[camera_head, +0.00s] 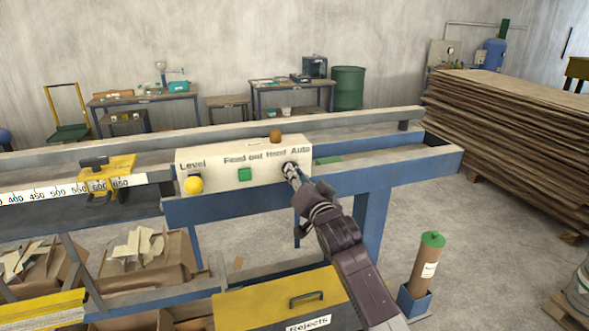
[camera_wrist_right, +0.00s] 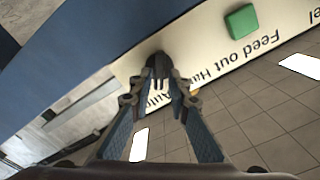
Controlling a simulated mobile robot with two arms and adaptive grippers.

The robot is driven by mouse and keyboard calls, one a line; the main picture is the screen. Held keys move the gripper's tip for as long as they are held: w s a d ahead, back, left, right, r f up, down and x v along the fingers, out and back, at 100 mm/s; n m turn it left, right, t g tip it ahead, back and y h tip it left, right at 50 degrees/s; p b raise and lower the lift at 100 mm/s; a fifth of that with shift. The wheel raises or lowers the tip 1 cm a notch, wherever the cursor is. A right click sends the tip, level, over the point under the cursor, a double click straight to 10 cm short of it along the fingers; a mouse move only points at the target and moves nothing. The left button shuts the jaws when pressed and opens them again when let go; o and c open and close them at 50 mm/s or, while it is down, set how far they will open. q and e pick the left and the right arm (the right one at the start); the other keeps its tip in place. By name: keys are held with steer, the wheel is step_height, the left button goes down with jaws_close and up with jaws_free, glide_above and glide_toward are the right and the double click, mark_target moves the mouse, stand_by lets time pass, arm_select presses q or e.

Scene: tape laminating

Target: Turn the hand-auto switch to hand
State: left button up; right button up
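The white control panel (camera_head: 218,172) carries a yellow button under "Level", a green button under "Feed out", and the dark hand-auto switch (camera_head: 290,168) under "Hand Auto". In the right wrist view the dark switch knob (camera_wrist_right: 158,62) sits at the fingertips, beside the upside-down lettering. My right gripper (camera_head: 293,176) reaches the switch from the front. Its fingers (camera_wrist_right: 160,82) converge at the tips and look shut on the knob, which they partly cover. The knob's exact pointing direction is hard to tell. My left gripper is not in view.
The green button (camera_wrist_right: 241,21) is close beside the switch. A brown knob (camera_head: 275,137) stands on top of the panel. A yellow Rejects box (camera_head: 265,300) and a green-capped roll (camera_head: 427,262) are below. Stacked boards (camera_head: 510,125) stand at the right.

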steer(key=shift+w+a, duration=0.15)
steer(key=shift+w, duration=0.55)
jaws_close()
steer(key=shift+n, duration=0.3)
steer(key=shift+s+a+n, duration=0.1)
steer(key=shift+a+n, duration=0.1)
steer(key=shift+n, duration=3.1)
steer(key=shift+s+a+n, duration=0.1)
steer(key=shift+a+n, duration=0.05)
steer(key=shift+n, duration=3.15)
